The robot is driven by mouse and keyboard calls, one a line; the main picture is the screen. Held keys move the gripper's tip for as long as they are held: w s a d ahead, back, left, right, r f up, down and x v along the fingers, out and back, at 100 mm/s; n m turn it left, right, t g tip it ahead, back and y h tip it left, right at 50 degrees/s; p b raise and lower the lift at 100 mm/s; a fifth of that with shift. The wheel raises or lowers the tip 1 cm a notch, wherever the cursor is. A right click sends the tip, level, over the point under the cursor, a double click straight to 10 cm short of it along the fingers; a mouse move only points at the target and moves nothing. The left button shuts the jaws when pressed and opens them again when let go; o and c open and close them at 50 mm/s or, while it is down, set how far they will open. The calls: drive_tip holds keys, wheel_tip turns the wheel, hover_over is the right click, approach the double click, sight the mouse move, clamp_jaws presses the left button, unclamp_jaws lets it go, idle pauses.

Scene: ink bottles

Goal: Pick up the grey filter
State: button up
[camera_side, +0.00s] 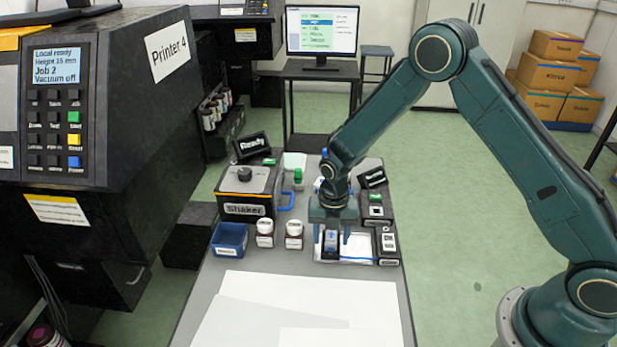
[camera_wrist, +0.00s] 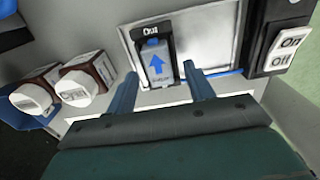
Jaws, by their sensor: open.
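The grey filter (camera_wrist: 158,65) with a blue arrow sits in a black holder (camera_wrist: 145,32) in the wrist view. It also shows small in the side view (camera_side: 331,238). My gripper (camera_wrist: 163,80) is open, with one blue finger on each side of the filter's near end, apart from it. In the side view my gripper (camera_side: 332,234) points down over the holder. Nothing is held. How far the fingertips are above the filter is hard to tell.
A white tray (camera_side: 358,248) lies right of the filter, with an On/Off switch box (camera_side: 388,242) at its right edge. Two white-capped bottles (camera_side: 265,233) (camera_side: 294,235) and a blue bin (camera_side: 229,239) stand left. White paper (camera_side: 300,300) covers the front table.

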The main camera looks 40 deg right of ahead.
sight(331, 239)
idle(0.5)
drive_tip(key=c, duration=1.1)
drive_tip(key=shift+r, duration=0.1)
wheel_tip(331, 239, up, 20)
drive_tip(key=shift+f, duration=0.15)
idle(0.4)
